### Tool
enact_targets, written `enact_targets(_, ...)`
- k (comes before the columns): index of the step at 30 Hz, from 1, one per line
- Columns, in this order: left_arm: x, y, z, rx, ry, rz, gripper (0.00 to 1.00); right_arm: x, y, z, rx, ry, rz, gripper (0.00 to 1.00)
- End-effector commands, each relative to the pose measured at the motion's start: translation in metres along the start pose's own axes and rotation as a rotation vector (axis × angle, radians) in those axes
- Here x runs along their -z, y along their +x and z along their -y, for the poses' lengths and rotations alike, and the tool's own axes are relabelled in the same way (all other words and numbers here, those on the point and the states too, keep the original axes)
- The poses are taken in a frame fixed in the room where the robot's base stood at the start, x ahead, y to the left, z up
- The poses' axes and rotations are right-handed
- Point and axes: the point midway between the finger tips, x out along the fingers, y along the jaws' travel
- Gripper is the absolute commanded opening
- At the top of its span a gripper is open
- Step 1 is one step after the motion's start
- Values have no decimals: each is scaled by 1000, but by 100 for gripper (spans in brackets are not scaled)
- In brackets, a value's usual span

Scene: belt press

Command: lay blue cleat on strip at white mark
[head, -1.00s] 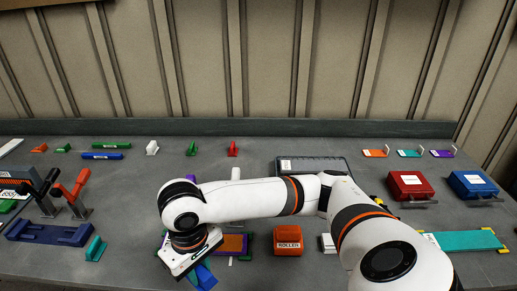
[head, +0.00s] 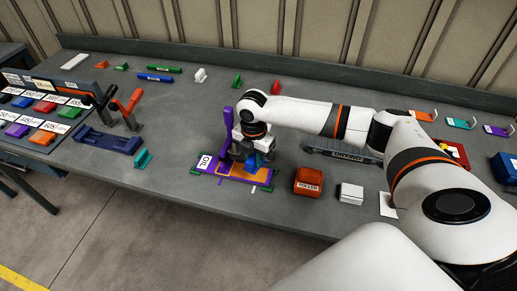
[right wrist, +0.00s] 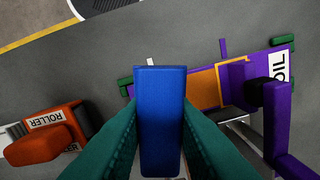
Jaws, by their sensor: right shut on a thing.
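My right gripper (right wrist: 160,140) has green fingers shut on the blue cleat (right wrist: 160,115), which fills the middle of the right wrist view. In the head view the right gripper (head: 250,158) is over the right part of a purple plate (head: 208,172) with an orange strip (head: 235,170) on it. The strip also shows in the right wrist view (right wrist: 204,88), right of the cleat. Whether the cleat touches the strip cannot be told. A thin whitish line (head: 249,186) shows at the plate's front edge. My left gripper is out of view.
A purple upright (head: 228,122) stands behind the plate, close to my gripper. An orange roller block (head: 308,182) and a white block (head: 350,193) are to the right. A dark blue holder (head: 108,140) and teal piece (head: 142,158) are to the left.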

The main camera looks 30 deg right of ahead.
Motion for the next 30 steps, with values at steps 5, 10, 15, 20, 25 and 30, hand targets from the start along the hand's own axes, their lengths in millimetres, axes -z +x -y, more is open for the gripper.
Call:
enact_targets(5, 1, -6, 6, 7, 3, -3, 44, 20, 4, 1, 0, -190, 1, 0)
enact_targets(10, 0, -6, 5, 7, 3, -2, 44, 26, 7, 0, 0, -259, 1, 0)
enact_targets(15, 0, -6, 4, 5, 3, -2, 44, 27, 7, 0, 1, -268, 1, 0)
enact_targets(20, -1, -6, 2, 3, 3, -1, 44, 26, 7, 0, 1, -267, 1, 0)
enact_targets(25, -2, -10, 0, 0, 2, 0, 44, 26, 6, 0, 1, -267, 2, 0)
enact_targets(30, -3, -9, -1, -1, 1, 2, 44, 27, 14, 1, 2, -268, 2, 0)
